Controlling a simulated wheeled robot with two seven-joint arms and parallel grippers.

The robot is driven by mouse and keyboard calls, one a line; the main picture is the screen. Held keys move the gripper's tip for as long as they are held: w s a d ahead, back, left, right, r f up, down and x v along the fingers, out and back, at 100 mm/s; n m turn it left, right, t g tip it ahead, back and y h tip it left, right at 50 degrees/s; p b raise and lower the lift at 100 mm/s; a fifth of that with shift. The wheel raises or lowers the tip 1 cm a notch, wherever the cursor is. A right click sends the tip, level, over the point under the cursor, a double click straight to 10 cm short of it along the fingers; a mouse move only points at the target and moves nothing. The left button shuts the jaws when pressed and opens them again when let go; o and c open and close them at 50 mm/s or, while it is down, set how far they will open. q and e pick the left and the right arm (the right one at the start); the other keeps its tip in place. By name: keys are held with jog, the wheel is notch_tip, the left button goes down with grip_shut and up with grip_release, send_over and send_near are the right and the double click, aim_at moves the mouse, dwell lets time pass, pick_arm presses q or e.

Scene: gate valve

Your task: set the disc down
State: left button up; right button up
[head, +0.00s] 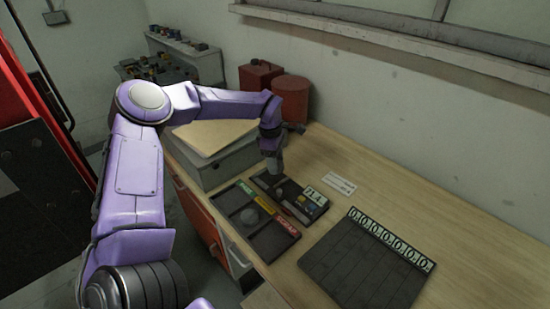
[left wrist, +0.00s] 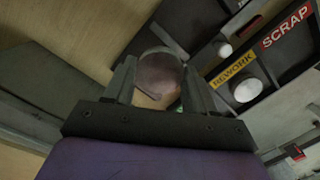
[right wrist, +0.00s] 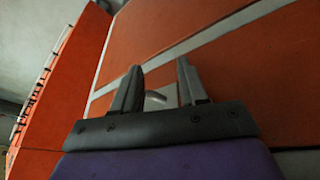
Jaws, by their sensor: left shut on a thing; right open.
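In the left wrist view my left gripper (left wrist: 158,85) is shut on a round, grey-brown disc (left wrist: 158,74), gripped at its sides. In the head view my left gripper (head: 273,168) points down at the back end of the dark sorting tray (head: 272,243); the disc cannot be made out there. The tray has green, yellow and red labels; the left wrist view reads REWORK on the yellow label (left wrist: 233,72) and SCRAP on the red label (left wrist: 285,27). My right gripper (right wrist: 155,88) is open and empty, before orange panels.
A slatted dark board with a row of zeros (head: 365,262) lies front right. A grey box (head: 215,160) and red containers (head: 291,97) stand behind. Bare wooden tabletop (head: 400,200) lies to the right.

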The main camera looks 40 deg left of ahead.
aim_at(273, 177)
pick_arm(q)
jog(key=shift+w+a+f+b, duration=0.1)
jog(key=shift+a+f+b, duration=0.1)
jog(key=shift+f, duration=0.3)
jog(key=shift+w+a+f+b, duration=0.1)
jog(key=shift+a+f+b, duration=0.1)
jog(key=shift+f, duration=0.3)
jog(key=shift+s+a, duration=0.15)
jog(key=shift+a, duration=0.05)
jog(key=shift+a+f+b, duration=0.25)
jog(key=shift+b, duration=0.25)
notch_tip(273, 177, down, 3)
jog(key=shift+b, duration=1.15)
jog(key=shift+w+f, duration=0.1)
jog(key=shift+w, duration=0.2)
pick_arm(e)
jog(key=f, duration=0.4)
jog(key=shift+s+f, duration=0.35)
jog(key=shift+s, duration=0.05)
